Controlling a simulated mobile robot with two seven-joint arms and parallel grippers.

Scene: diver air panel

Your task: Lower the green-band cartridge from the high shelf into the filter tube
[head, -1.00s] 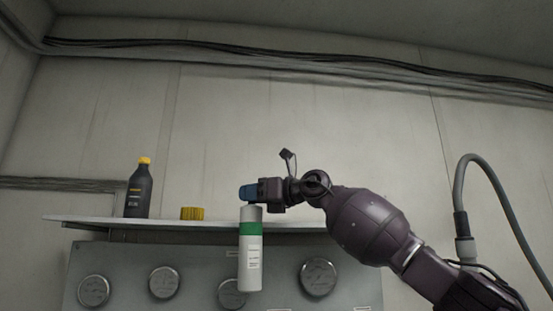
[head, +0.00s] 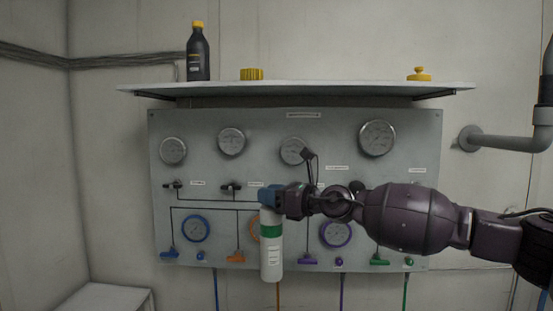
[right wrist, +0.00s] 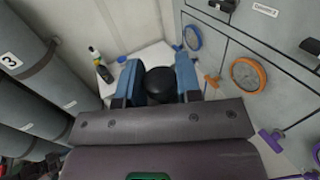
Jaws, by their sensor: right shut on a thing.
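The green-band cartridge (head: 271,256) is a white cylinder with a green band near its top. In the head view it hangs upright in front of the lower part of the gauge panel. My right gripper (head: 268,197) is shut on its top end. In the right wrist view the blue fingers (right wrist: 158,84) stand on both sides of the cartridge's dark round top (right wrist: 160,84). The high shelf (head: 330,88) is above the gripper. The filter tube cannot be made out in these views. My left gripper is not in view.
The panel (head: 408,140) carries gauges and coloured valve handles close behind the cartridge. A dark bottle (head: 198,56) and yellow caps (head: 252,74) (head: 419,74) stand on the shelf. A white bench (head: 105,296) is at lower left. Grey cylinders (right wrist: 28,65) stand at left in the wrist view.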

